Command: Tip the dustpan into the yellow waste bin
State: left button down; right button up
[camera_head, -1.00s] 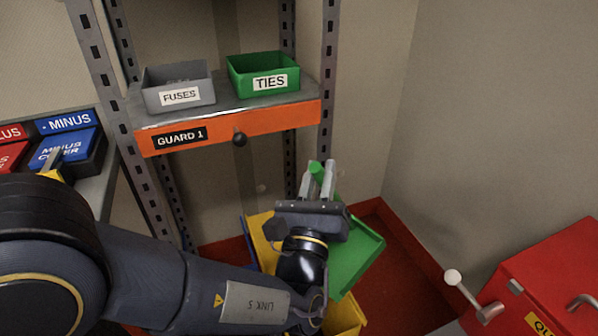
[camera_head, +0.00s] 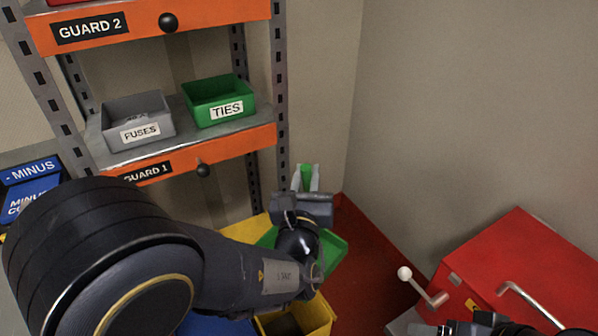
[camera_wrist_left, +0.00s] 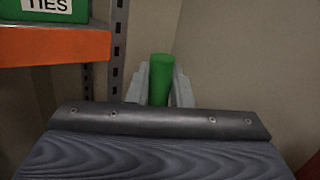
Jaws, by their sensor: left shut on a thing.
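My left gripper (camera_head: 308,180) is shut on the green handle of the dustpan. In the left wrist view the handle (camera_wrist_left: 160,80) stands upright between the two pale fingers. The green dustpan (camera_head: 332,249) hangs below the gripper, partly hidden behind my left wrist, so its contents cannot be seen. The yellow waste bin (camera_head: 322,316) is below, with its dark opening partly hidden by my arm. The pan appears above the bin's far side; I cannot tell the gap. Dark parts of my right arm (camera_head: 480,325) show at the bottom right; its fingers cannot be made out.
The shelf with the orange GUARD 1 edge (camera_head: 235,146) holds a grey FUSES box (camera_head: 140,131) and a green TIES box (camera_head: 226,109). A red box (camera_head: 525,255) with a white-knobbed lever (camera_head: 405,273) is at right. A blue container (camera_head: 212,326) is beside the yellow bin.

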pick_arm(q)
jog(key=shift+m+g, duration=0.5)
jog(key=shift+g, duration=0.3)
jog(key=shift+w+d+r+p, duration=0.25)
jog(key=shift+w+d+p, duration=0.5)
jog(key=shift+p, duration=0.5)
jog(key=shift+w+d+r+p, duration=0.2)
jog(key=shift+w+d+p, duration=0.3)
jog(key=shift+w+p, duration=0.6)
pick_arm(e)
jog(key=shift+r, duration=2.9)
pick_arm(q)
jog(key=shift+s, duration=0.2)
jog(key=s+a+r+n+y+p, duration=0.1)
jog(key=a+n+y+p, duration=0.1)
jog(key=a+p, duration=0.4)
jog(key=s+a+r+n+y+p, duration=0.1)
jog(key=a+y+p, duration=0.3)
jog(key=a, duration=1)
jog(key=shift+s+r+n+g+p, duration=0.15)
jog(key=shift+r+n+g+p, duration=0.3)
jog(key=shift+p, duration=0.45)
pick_arm(e)
notch_tip(320, 180, up, 12)
jog(key=shift+f, duration=0.25)
pick_arm(q)
jog(key=shift+a, duration=0.1)
pick_arm(e)
jog(key=shift+c, duration=0.3)
